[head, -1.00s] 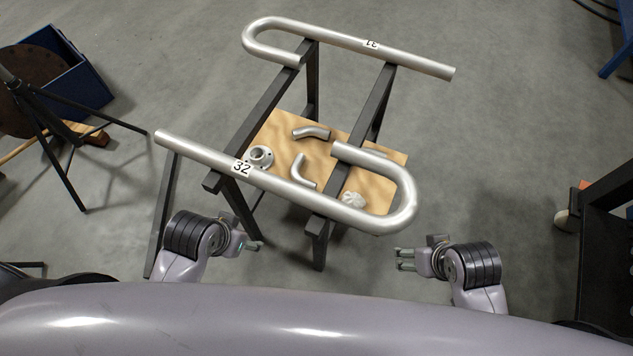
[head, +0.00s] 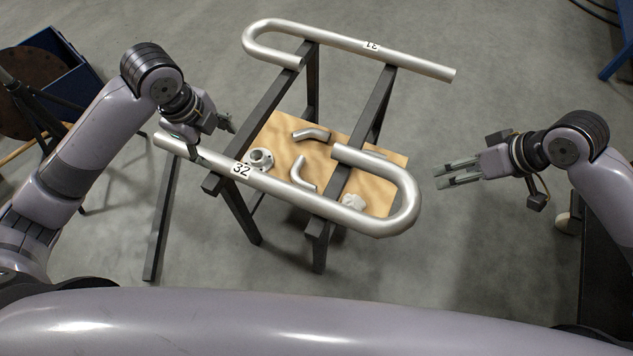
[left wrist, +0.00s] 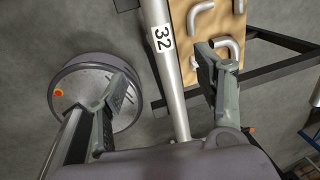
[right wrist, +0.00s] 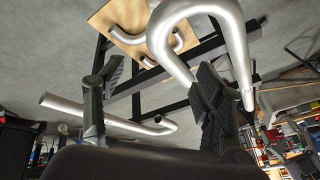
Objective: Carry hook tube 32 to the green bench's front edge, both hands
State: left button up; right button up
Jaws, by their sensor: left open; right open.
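Hook tube 32 (head: 285,190) is a silver pipe with a white 32 label, lying across two dark trestle bars; its U-bend is at the right. My left gripper (head: 210,138) is open above the tube's straight left end. In the left wrist view the tube (left wrist: 172,80) runs between the open fingers (left wrist: 160,78), with no visible grip. My right gripper (head: 440,176) is open and empty, to the right of the bend and apart from it. In the right wrist view the bend (right wrist: 178,25) shows beyond the fingers (right wrist: 155,80). I cannot make out a green bench.
A second hook tube, 31 (head: 345,40), lies across the far end of the bars. A blue bin (head: 75,75) stands at far left.

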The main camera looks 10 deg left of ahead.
aim_at(239, 168)
pick_arm(q)
jog(key=shift+w, duration=0.1)
jog(key=w+f, duration=0.1)
jog(key=f, duration=0.4)
jog(key=w+f, duration=0.1)
jog(key=f, duration=0.5)
jog(key=w+d+f, duration=0.1)
jog(key=f, duration=0.5)
jog(key=shift+w, duration=0.1)
pick_arm(e)
jog(key=x, duration=1.7)
jog(key=shift+w+f, duration=0.15)
jog(key=shift+f, duration=0.05)
pick_arm(q)
jog(key=shift+c, duration=0.2)
pick_arm(e)
jog(key=shift+c, duration=0.4)
pick_arm(q)
grip_shut()
pick_arm(e)
grip_shut()
pick_arm(q)
jog(key=shift+w+r, duration=0.1)
jog(key=shift+r, duration=0.1)
pick_arm(e)
jog(key=shift+w+r, duration=0.15)
jog(key=shift+r, duration=0.1)
